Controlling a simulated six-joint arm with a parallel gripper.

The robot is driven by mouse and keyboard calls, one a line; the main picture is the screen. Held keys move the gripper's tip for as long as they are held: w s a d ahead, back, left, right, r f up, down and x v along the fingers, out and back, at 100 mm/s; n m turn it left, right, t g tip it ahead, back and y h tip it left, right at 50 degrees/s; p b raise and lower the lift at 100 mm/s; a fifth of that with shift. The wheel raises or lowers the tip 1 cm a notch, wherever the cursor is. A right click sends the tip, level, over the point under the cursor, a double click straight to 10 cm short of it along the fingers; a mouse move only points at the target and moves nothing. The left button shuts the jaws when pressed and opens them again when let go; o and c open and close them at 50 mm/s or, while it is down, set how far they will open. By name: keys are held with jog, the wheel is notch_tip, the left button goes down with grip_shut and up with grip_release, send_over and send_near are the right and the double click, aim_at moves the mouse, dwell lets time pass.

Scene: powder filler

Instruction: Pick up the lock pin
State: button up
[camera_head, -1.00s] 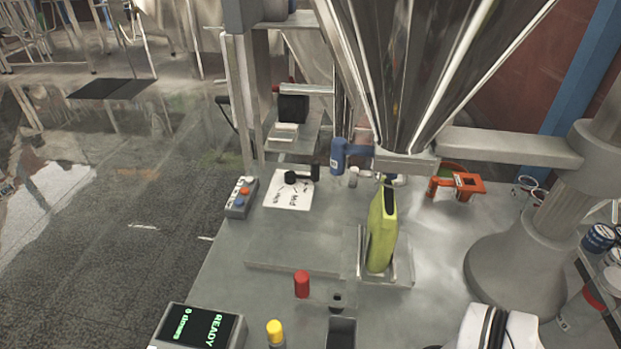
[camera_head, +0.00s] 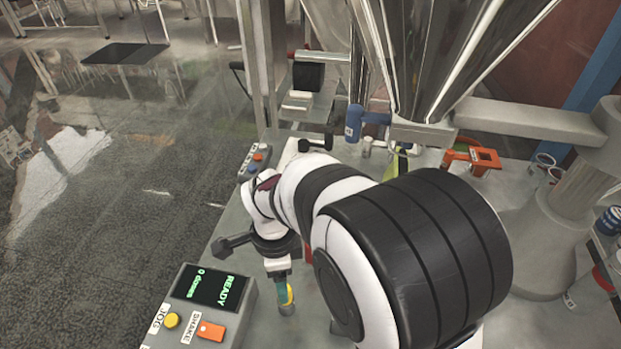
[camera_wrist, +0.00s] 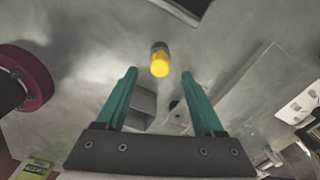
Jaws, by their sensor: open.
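A pin with a yellow cap (camera_head: 289,294) stands on the metal bench, partly behind my gripper in the head view. In the wrist view the yellow cap (camera_wrist: 159,63) lies ahead of my fingertips, near the middle of the gap, apart from both fingers. My gripper (camera_wrist: 158,74) is open and empty; its teal fingers also show in the head view (camera_head: 281,286) beside the yellow cap. A bit of red (camera_head: 308,254) shows behind my wrist. The frames do not mark which one is the lock pin.
A control box (camera_head: 205,305) with a READY screen stands left of the gripper. A square-topped socket (camera_wrist: 140,104) is between the fingers' bases in the wrist view. A large red-rimmed round thing (camera_wrist: 30,75) is at its left. The hopper (camera_head: 430,60) stands behind.

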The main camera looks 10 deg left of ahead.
jog(key=f, duration=0.7)
jog(key=shift+d+f, duration=0.2)
grip_shut()
